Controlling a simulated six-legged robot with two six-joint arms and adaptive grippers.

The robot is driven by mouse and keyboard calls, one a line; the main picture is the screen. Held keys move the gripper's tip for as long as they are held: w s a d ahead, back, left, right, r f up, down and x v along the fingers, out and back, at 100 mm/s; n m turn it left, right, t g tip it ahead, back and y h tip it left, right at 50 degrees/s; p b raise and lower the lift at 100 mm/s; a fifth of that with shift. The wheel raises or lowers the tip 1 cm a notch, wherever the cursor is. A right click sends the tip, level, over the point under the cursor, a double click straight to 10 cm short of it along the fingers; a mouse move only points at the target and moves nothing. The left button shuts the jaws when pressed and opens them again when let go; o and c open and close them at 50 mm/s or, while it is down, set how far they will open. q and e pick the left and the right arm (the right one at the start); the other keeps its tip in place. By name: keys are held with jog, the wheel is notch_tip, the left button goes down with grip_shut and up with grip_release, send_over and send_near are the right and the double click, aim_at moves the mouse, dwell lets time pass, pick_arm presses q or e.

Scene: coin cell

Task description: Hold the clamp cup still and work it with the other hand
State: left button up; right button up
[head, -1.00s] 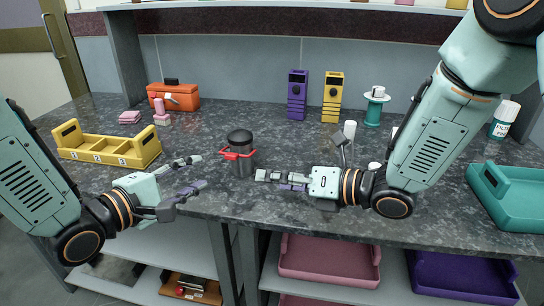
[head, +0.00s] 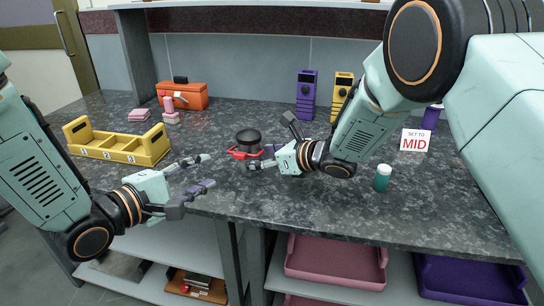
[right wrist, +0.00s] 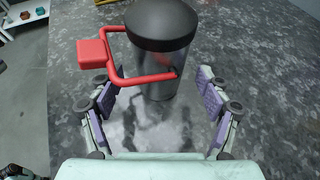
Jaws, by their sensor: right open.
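The clamp cup (head: 248,139) is a dark grey see-through cylinder with a black lid. It stands upright on the counter, with a red clamp (head: 238,154) around it. In the right wrist view the cup (right wrist: 160,84) is ahead of my right gripper (right wrist: 152,88), whose two fingers are spread apart with nothing between the pads; the red clamp's square end (right wrist: 92,52) sticks out to the left. In the head view my right gripper (head: 260,157) is close at the cup's right. My left gripper (head: 209,171) is open and empty, left of the cup and apart from it.
A yellow three-slot caddy (head: 90,145) stands at the left, an orange toolbox (head: 185,98) behind. A purple device (head: 307,95) and a yellow one (head: 341,90) stand at the back. A teal bottle (head: 382,179) and a "SET TO MID" sign (head: 415,140) are right. The front counter is clear.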

jog(key=shift+w+a+f, duration=0.3)
jog(key=shift+w+a, duration=0.15)
jog(key=shift+a, duration=0.05)
jog(key=shift+c, duration=0.2)
jog(key=c, duration=1.4)
